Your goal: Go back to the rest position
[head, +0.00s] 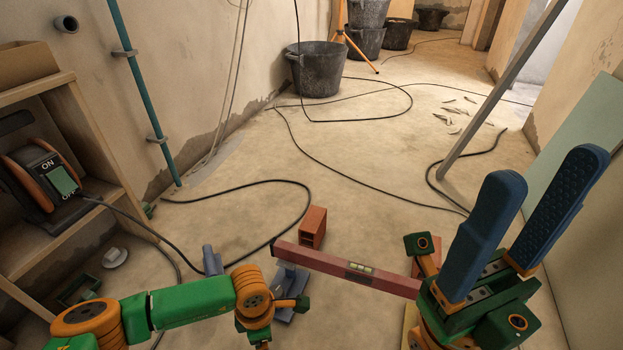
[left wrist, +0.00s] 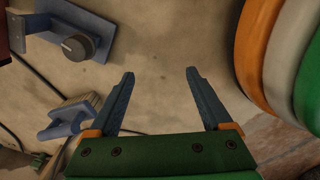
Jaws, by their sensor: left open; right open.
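My right gripper (head: 545,180) is at the lower right of the head view. Its two blue fingers point up and stand apart, with nothing between them. My left arm comes in from the lower left of the head view, and its fingers cannot be clearly made out there. In the left wrist view my left gripper (left wrist: 158,90) is open, with bare floor between its dark blue fingers and nothing held.
A reddish spirit level (head: 345,268) lies between the arms, near a red brick (head: 313,228). A blue-handled brush (left wrist: 72,118) lies left of the left gripper. Shelves (head: 85,140) stand at left. Black cables cross the floor. Buckets (head: 317,72) stand far back.

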